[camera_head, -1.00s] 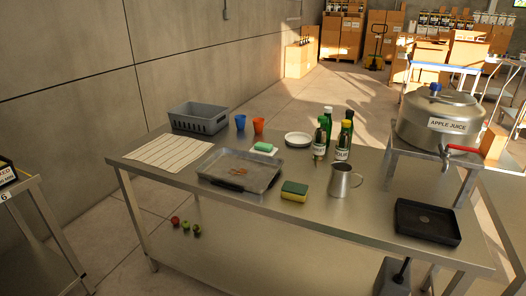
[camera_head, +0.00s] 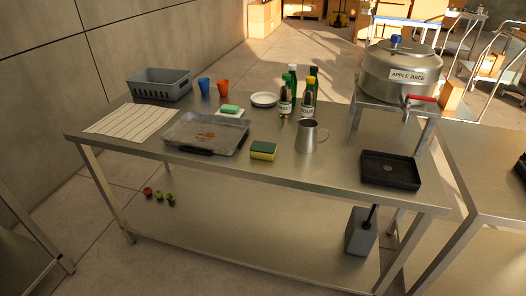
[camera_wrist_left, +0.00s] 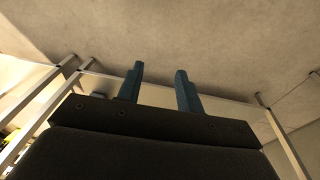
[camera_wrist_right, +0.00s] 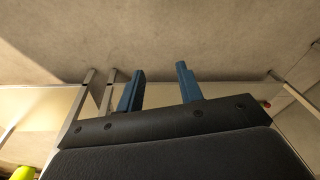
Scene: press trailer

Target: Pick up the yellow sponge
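The yellow sponge (camera_head: 263,150) with a green top lies on the steel table (camera_head: 235,172) near its front edge, right of the grey tray and left of the metal jug. A second, light green sponge or soap (camera_head: 230,109) lies on a small white dish behind the tray. Neither gripper shows in the head view. In the left wrist view my left gripper (camera_wrist_left: 160,85) has its two blue fingers apart with nothing between them. In the right wrist view my right gripper (camera_wrist_right: 160,85) is also open and empty. Neither wrist view shows the sponge.
Around the sponge are the shallow tray (camera_head: 207,134), the metal jug (camera_head: 311,136), several bottles (camera_head: 307,98) and a black drip tray (camera_head: 390,170). A grey basket (camera_head: 159,84) and two cups (camera_head: 222,87) stand behind. A steel juice tank (camera_head: 400,66) stands at right.

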